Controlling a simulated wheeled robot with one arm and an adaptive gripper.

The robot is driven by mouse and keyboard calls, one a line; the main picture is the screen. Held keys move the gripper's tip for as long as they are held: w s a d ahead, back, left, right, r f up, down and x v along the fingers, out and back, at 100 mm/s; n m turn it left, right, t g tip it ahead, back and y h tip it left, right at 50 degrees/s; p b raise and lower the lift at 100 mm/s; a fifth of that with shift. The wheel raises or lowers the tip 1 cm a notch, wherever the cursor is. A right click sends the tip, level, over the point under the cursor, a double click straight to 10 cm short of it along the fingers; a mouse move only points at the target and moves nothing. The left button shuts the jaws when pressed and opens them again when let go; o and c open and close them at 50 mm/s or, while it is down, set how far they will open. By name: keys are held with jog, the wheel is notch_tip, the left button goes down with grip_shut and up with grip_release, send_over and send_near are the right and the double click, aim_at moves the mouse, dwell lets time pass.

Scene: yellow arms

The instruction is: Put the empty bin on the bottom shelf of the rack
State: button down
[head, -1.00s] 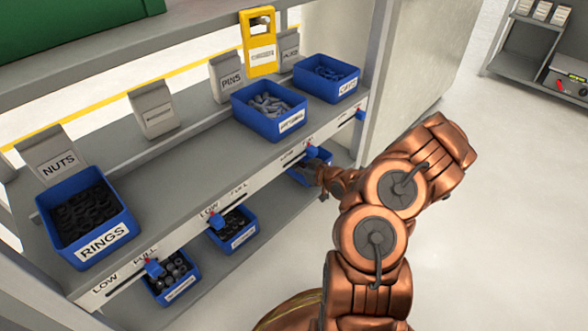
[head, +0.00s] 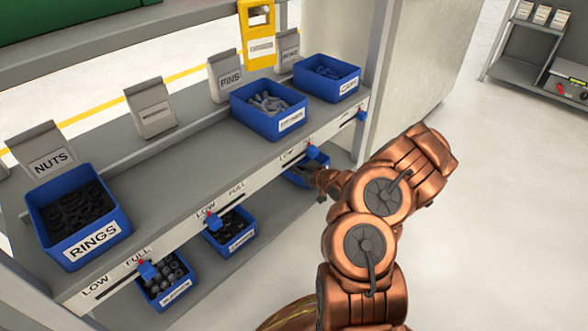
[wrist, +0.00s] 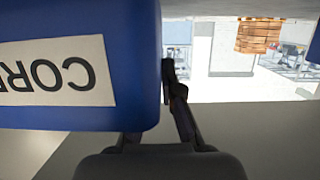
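A blue bin (head: 306,172) is at the far end of the bottom shelf, partly hidden under the middle shelf edge. Its inside is too small to judge. In the wrist view a blue bin (wrist: 140,118) fills the left side, its white label upside down and beginning "COR". My gripper (wrist: 165,75) has one finger against the bin's right side wall. The other finger goes out of sight behind the bin's front. The fingers look closed on that wall. In the head view my gripper (head: 322,181) is beside the far bin, its fingers hardly visible.
The rack's bottom shelf (head: 270,222) also holds two filled blue bins (head: 165,282) (head: 231,235). The middle shelf (head: 165,185) above carries the rings bin (head: 75,218) and other filled bins, and its labelled front rail overhangs. Open floor (head: 490,220) lies right.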

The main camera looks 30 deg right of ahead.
jog(key=c, duration=1.3)
grip_release()
jog(key=shift+r, duration=0.1)
jog(key=shift+p+v, duration=0.35)
jog(key=shift+v, duration=0.4)
jog(key=shift+p+v, duration=1.75)
jog(key=shift+v, duration=3.45)
